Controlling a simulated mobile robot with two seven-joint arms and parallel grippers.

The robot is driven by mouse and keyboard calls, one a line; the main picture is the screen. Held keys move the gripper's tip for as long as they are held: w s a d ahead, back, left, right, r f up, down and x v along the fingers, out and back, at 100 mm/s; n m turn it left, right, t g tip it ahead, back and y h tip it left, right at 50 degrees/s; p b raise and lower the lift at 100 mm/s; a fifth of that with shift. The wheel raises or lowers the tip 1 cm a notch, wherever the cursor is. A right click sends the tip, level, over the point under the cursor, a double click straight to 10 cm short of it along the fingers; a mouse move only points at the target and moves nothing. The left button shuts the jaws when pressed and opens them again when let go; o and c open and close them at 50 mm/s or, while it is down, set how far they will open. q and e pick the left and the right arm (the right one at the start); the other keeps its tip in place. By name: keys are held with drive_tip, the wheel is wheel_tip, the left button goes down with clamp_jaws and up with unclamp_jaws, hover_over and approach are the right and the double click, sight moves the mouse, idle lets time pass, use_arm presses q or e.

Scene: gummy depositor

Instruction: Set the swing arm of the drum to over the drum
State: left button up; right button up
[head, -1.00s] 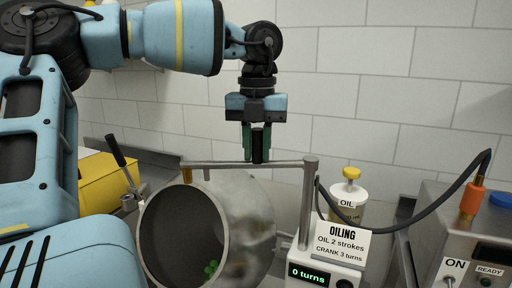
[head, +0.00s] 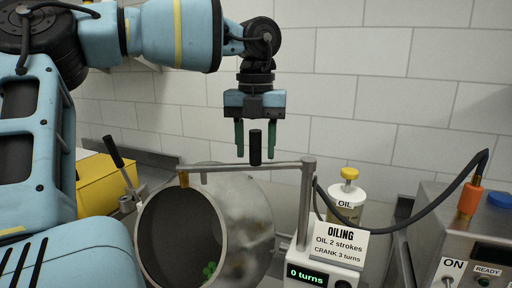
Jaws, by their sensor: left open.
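The drum (head: 262,222) is a grey metal cylinder with its open mouth towards me; several green gummies (head: 209,270) lie inside at the bottom. The swing arm (head: 230,167) is a thin horizontal bar from a post (head: 305,205) right of the drum. It reaches left across the top of the drum, with a brass-coloured tip (head: 184,179) near the mouth. A black upright handle (head: 255,149) stands on the bar. My left gripper (head: 256,155) points down with its green fingers open and spread around the handle's upper part, apart from it. My right gripper is out of view.
An oiling sign (head: 340,240) and a display reading 0 turns (head: 307,276) stand right of the drum. An oil bottle (head: 347,196) is behind them. A control box (head: 475,235) with a cable is at right. A yellow box (head: 103,184) and a black-handled lever (head: 114,152) are at left.

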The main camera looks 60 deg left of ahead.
use_arm(q)
wheel_tip(320, 180, up, 7)
drive_tip(key=shift+d+r, duration=0.1)
idle(0.8)
